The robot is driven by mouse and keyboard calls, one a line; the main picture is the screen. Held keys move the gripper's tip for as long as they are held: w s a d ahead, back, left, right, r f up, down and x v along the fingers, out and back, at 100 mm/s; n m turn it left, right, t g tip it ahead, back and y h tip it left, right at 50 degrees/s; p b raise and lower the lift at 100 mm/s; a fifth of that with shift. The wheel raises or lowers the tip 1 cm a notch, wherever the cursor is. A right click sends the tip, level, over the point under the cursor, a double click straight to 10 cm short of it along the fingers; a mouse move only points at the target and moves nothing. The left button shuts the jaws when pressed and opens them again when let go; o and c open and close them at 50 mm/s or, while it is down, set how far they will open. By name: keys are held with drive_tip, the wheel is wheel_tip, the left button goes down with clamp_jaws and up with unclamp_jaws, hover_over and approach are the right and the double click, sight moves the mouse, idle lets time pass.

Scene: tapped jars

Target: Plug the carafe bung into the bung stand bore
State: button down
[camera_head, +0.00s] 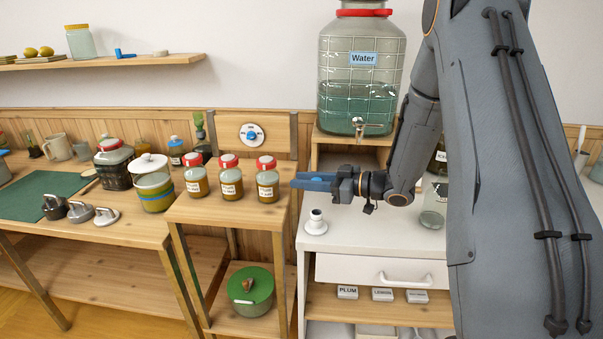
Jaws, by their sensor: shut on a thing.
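My gripper (306,182) has blue fingers that point left, above the left part of the white counter. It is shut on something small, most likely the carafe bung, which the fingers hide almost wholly. A small white flanged piece with an upright neck (316,222), which looks like the bung stand, stands on the counter below the fingers. The gripper is above it and apart from it in the picture. Its bore is too small to make out. A glass vessel (433,212), perhaps the carafe, stands on the counter to the right, partly hidden by my arm.
A large water jar (361,85) with a tap stands on a wooden riser behind the gripper. Several red-lidded jars, the nearest one (268,182) just left of the fingertips, stand on a wooden stand.

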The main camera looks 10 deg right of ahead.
drive_tip(key=shift+w, duration=0.1)
drive_tip(key=shift+d, duration=0.15)
wheel_tip(320, 180, down, 6)
drive_tip(key=b, duration=0.2)
idle(0.9)
drive_tip(key=shift+f+b, duration=0.75)
drive_tip(key=shift+f, duration=0.7)
idle(0.4)
drive_tip(key=c, duration=1.1)
unclamp_jaws()
drive_tip(key=shift+d, duration=0.1)
